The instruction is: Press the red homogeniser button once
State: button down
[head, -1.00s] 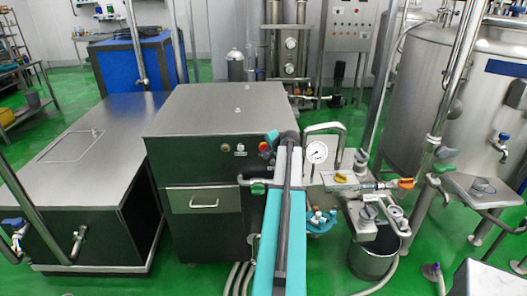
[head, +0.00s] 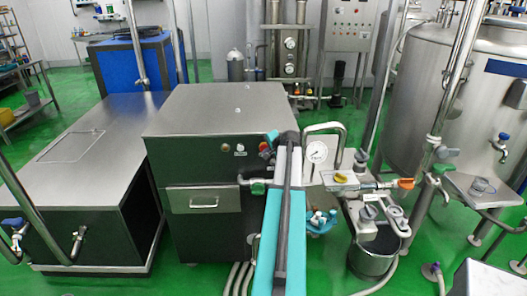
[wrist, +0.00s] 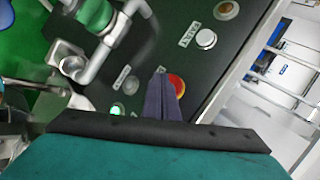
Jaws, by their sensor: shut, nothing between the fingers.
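The red button (wrist: 177,86) with a yellow surround is on the dark panel in the wrist view, partly hidden behind my fingers. In the head view the red button (head: 264,146) shows on the upper right of the homogeniser's front (head: 203,170). My gripper (wrist: 160,75) is shut and empty, its dark fingers overlapping the button's left part. I cannot tell whether the fingertips touch it. In the head view my gripper (head: 272,136) is at the cabinet's upper right front edge.
A white round button (wrist: 206,39) and a lit green one (wrist: 117,109) share the panel. A pipe with a green valve handle (wrist: 96,12) is close on the left. A pressure gauge (head: 317,152) and valves stand right of my arm.

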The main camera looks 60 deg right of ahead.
jog(key=shift+w+d, duration=0.15)
dwell(0.4)
jog(key=shift+w+d, duration=0.2)
jog(key=shift+w+d, duration=0.25)
jog(key=shift+d, duration=0.15)
dwell(1.3)
jog(key=shift+s+a, duration=0.1)
jog(key=shift+a, duration=0.05)
jog(key=shift+s+a, duration=0.45)
jog(key=shift+a, duration=0.15)
dwell(0.5)
jog(key=s+a, duration=0.1)
jog(key=a, duration=0.1)
jog(key=s+a, duration=0.2)
jog(key=shift+b, duration=0.35)
dwell(0.7)
